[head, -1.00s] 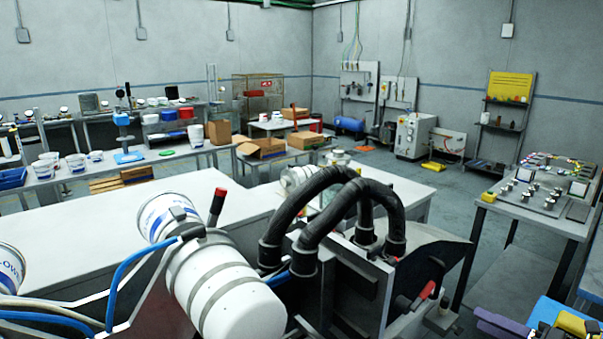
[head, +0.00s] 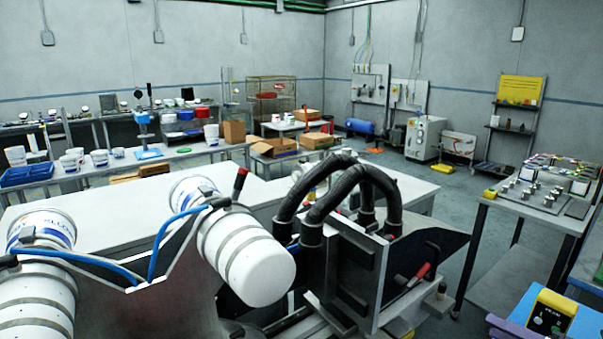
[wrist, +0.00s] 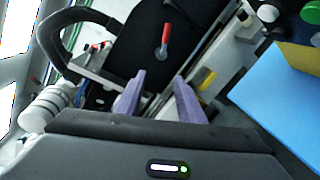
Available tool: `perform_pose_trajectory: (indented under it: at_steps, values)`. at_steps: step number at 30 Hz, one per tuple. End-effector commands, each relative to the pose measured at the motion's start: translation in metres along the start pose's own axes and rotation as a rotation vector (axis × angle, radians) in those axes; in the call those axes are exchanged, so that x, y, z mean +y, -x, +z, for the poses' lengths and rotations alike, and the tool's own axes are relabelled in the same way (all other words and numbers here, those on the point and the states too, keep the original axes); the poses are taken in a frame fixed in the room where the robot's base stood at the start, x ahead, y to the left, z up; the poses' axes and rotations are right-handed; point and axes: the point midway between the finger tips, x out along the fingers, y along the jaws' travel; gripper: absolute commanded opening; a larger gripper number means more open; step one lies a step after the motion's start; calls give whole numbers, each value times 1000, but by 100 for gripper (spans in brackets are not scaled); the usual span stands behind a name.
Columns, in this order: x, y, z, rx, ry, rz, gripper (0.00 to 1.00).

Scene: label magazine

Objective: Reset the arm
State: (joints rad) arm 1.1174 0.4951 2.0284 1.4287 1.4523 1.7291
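My gripper (wrist: 158,100) shows in the wrist view with two purple fingers standing apart. Nothing is held between them. The dark grey wrist housing below them carries a small white and green light. In the head view, a purple strip at the lower right edge may be part of my gripper, but I cannot tell. The rest of my arm is not clearly seen.
A blue surface (wrist: 275,105) lies to the right of my gripper in the wrist view. In the head view, a yellow-and-black box (head: 548,314) is at lower right. A bench with several small parts (head: 543,190) stands behind it. Open floor (head: 455,205) lies left of that bench.

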Motion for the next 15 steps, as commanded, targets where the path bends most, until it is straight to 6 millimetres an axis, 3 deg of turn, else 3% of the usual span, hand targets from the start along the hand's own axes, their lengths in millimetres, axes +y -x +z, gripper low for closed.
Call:
perform_pose_trajectory:
  at_steps: [8, 15]
  values:
    - [-8, 2, -4, 16, 135, -29, 36]
    - [-23, 3, -28, 99, 305, -69, 36]
